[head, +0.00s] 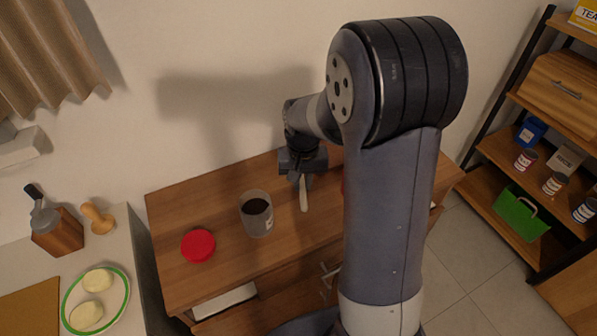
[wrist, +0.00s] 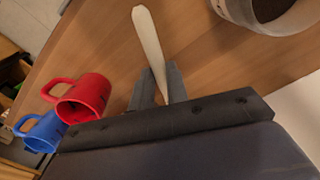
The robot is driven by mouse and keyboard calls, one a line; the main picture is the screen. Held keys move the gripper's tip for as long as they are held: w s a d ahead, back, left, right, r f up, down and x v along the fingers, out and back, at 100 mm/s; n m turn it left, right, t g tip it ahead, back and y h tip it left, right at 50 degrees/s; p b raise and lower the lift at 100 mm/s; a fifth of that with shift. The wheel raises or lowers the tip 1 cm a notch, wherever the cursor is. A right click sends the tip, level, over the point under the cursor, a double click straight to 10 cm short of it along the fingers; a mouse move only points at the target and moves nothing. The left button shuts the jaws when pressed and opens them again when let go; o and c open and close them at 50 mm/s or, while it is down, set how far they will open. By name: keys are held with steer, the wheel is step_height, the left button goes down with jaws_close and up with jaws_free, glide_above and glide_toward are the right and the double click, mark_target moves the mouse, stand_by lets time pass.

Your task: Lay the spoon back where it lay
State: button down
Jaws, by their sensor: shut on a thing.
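The spoon (wrist: 148,40) is pale and wooden-looking, and its flat end points away from my gripper in the wrist view. It also shows in the head view (head: 303,196) as a pale strip below the fingers. My gripper (wrist: 158,88) is shut on the spoon. In the head view my gripper (head: 301,180) is over the back part of the wooden cabinet top (head: 290,225). I cannot tell whether the spoon touches the wood. Its other end is hidden by my gripper.
A clear jar of dark contents (head: 257,213) stands left of the spoon, with a red lid (head: 198,245) further left. A red mug (wrist: 84,98) and a blue mug (wrist: 43,132) stand on the other side. Bare wood lies around the spoon.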

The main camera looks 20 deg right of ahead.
mark_target(302, 186)
steer(key=shift+f+b, duration=2.25)
steer(key=shift+f, duration=0.75)
steer(key=c, duration=1.3)
jaws_free()
step_height(302, 186, up, 11)
steer(key=shift+s+f, duration=0.1)
